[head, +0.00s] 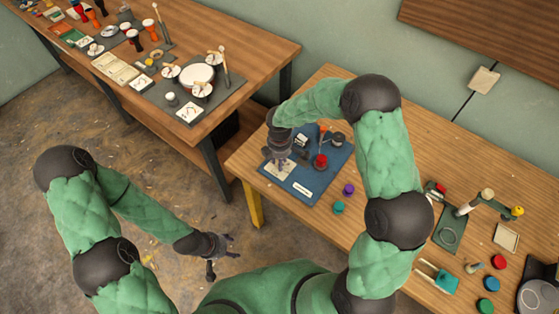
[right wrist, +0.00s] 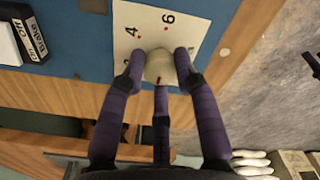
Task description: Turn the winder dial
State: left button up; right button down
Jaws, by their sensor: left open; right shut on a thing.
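The winder dial is a pale round knob (right wrist: 159,66) on a cream card (right wrist: 186,18) with the numbers 4 and 6 and red dots. A small red mark shows on the knob's near side. My right gripper (right wrist: 160,75) is shut on the knob, with purple fingers on its sides and near edge. In the head view the right gripper (head: 278,156) is over the card (head: 284,174) on the blue board (head: 327,180), and hides the knob. My left gripper (head: 224,248) is open and empty, above the floor left of the table.
A red knob (head: 320,161) stands on the blue board, with a label (head: 303,190) before it. A purple piece (head: 348,189) and a teal piece (head: 338,207) lie beside the board. A separate bench with drums (head: 196,74) is at upper left.

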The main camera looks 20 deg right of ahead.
jog(key=shift+m, duration=0.3)
jog(key=m+b, duration=0.2)
jog(key=m, duration=0.3)
jog(key=shift+m, duration=0.4)
jog(key=m+b, duration=0.1)
jog(key=m, duration=0.4)
jog(key=c, duration=0.9)
grip_release()
jog(key=shift+c, duration=0.2)
jog(key=shift+r, duration=0.1)
notch_tip(320, 180, up, 12)
